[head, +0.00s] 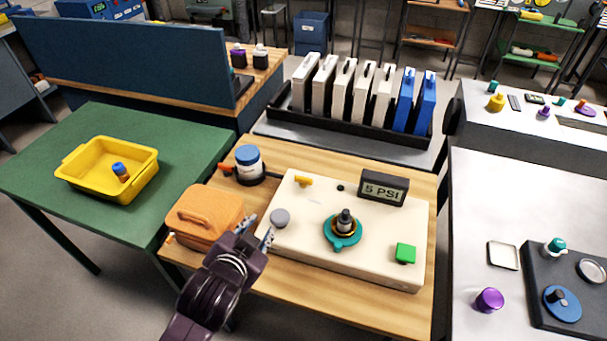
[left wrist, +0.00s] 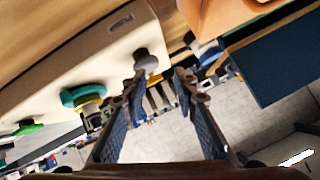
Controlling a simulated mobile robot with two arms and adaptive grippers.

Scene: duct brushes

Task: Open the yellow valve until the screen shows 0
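A cream panel box (head: 310,245) stands on the wooden table. The small yellow valve handle (head: 303,180) is at its back left edge. My left gripper (head: 259,232) is at the front left of the box, near a grey knob (head: 280,218) and well short of the yellow valve. In the left wrist view its two fingers (left wrist: 164,78) are spread with nothing held, and the grey knob (left wrist: 147,60) shows beyond the tips. My right gripper is not in view.
On the box are a teal dial (head: 342,238) with a dark knob and a green button (head: 405,253). An orange bag (head: 205,214) sits left of the box, close to my left gripper. A blue-lidded jar (head: 248,165) stands behind the bag, left of the yellow valve.

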